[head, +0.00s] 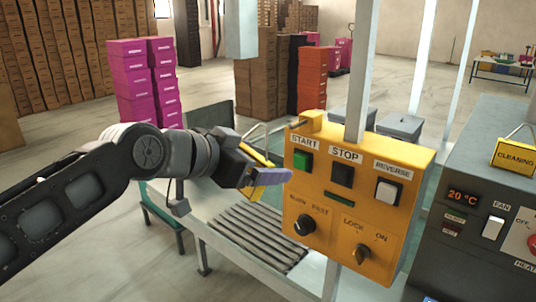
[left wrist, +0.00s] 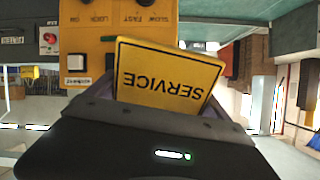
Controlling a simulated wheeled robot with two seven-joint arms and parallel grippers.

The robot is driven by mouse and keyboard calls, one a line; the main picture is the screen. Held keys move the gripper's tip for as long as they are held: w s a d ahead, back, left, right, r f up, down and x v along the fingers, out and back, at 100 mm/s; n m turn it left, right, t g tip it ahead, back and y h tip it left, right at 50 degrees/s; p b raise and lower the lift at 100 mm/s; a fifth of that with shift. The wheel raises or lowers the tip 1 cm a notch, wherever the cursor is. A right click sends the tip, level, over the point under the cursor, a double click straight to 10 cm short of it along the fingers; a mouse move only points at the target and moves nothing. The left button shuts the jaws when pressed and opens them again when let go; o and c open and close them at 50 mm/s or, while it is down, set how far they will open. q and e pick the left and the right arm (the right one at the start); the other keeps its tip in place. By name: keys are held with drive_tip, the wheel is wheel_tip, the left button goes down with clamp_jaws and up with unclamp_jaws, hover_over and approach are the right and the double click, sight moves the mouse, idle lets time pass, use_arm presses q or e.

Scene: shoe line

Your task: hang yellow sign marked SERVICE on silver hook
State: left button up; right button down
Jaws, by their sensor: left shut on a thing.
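The yellow SERVICE sign (left wrist: 165,78) is held in my left gripper (left wrist: 155,108), and its lettering is upside down in the left wrist view. In the head view, the sign (head: 257,157) shows nearly edge-on above the fingers of the left gripper (head: 266,178), just left of the orange control box (head: 330,218). A thin wire loop rises from the sign toward the box's upper left corner. I cannot clearly make out the silver hook; the wire and the box corner crowd that spot. My right gripper is not in view.
The control box carries START, STOP and REVERSE buttons and knobs, close to my left fingers. A grey machine (head: 480,200) with a yellow CLEANING sign (head: 514,156) stands at right. A roller conveyor (head: 255,235) lies below my gripper. Pink boxes (head: 145,85) are stacked behind.

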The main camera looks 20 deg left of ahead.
sight(297, 152)
use_arm(q)
drive_tip(key=shift+s, duration=0.1)
idle(0.3)
drive_tip(key=shift+w+d+f+p, duration=0.1)
drive_tip(key=shift+w+d+p, duration=0.4)
drive_tip(key=shift+w, duration=0.8)
drive_tip(key=shift+w+d+f+p, duration=0.15)
drive_tip(key=shift+w+d+p, duration=0.35)
drive_tip(key=shift+w, duration=0.8)
drive_tip(key=shift+w+d+f+p, duration=0.1)
drive_tip(key=shift+w+d+p, duration=0.4)
drive_tip(key=shift+w, duration=0.8)
drive_tip(key=shift+w+d+f+b, duration=0.35)
drive_tip(key=shift+w+f+b, duration=0.35)
drive_tip(key=shift+b, duration=0.35)
drive_tip(key=shift+r, duration=0.1)
drive_tip(key=o, duration=1.1)
